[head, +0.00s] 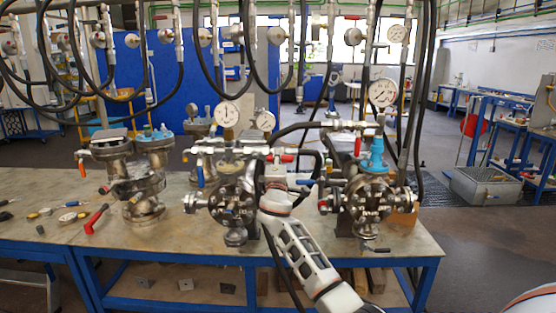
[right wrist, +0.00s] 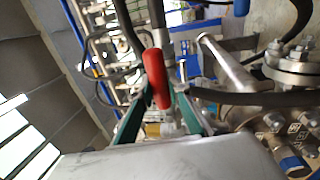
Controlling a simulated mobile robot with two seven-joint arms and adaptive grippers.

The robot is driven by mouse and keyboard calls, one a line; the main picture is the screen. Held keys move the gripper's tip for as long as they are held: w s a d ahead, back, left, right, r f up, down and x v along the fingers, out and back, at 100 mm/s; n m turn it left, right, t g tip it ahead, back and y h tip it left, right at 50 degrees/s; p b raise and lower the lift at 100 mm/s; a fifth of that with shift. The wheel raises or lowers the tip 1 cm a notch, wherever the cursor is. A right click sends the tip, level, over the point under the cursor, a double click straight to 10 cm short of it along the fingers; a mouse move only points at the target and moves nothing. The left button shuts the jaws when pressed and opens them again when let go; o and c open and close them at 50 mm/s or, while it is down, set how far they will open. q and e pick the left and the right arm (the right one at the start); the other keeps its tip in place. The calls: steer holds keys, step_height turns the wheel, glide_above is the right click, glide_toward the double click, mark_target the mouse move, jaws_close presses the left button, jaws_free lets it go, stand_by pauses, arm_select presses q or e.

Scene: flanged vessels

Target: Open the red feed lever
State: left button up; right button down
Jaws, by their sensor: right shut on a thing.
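The red feed lever (right wrist: 155,76) shows in the right wrist view as a red-sleeved handle between my fingers. In the head view a red handle (head: 287,158) shows at my right gripper (head: 276,161), beside the middle flanged vessel (head: 232,205). My right gripper also shows in the right wrist view (right wrist: 160,112), its two green-edged fingers on either side of the lever's near end. It is shut on the lever. The gripper and wrist hide part of the lever's mount. My left gripper is in neither view.
Another vessel (head: 366,205) with a blue fitting stands to the right, and one (head: 137,185) to the left. Black hoses hang close around the gripper. Pressure gauges (head: 228,113) rise above the vessels. Loose tools, including a red-handled one (head: 96,218), lie on the bench's left.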

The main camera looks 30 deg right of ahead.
steer(key=c, duration=2)
jaws_free()
steer(key=shift+r, duration=0.3)
steer(key=shift+o, duration=0.5)
steer(key=shift+f, duration=0.15)
steer(key=v, duration=1.2)
steer(key=s+a+f+m+g+y, duration=0.1)
steer(key=s+a+f+y, duration=0.25)
steer(key=f, duration=0.65)
steer(key=s+a+f+g+y, duration=0.1)
steer(key=s+a+f+y, duration=0.3)
steer(key=f, duration=0.6)
steer(key=s+a+f+m+g+y, duration=0.15)
steer(key=s+f, duration=0.35)
steer(key=f, duration=0.5)
steer(key=s+a+f+m+g+y, duration=0.1)
steer(key=s+a+f, duration=0.2)
steer(key=s+f, duration=0.2)
steer(key=s+a+f+m+g+y, duration=0.1)
steer(key=s+a+f+m, duration=0.1)
steer(key=s, duration=0.9)
steer(key=s+a+f+m+g+y, duration=0.1)
steer(key=s+a+f+m+y, duration=0.1)
steer(key=s+a+f, duration=0.3)
steer(key=s+f, duration=0.2)
steer(key=s, duration=0.2)
steer(key=shift+f, duration=0.3)
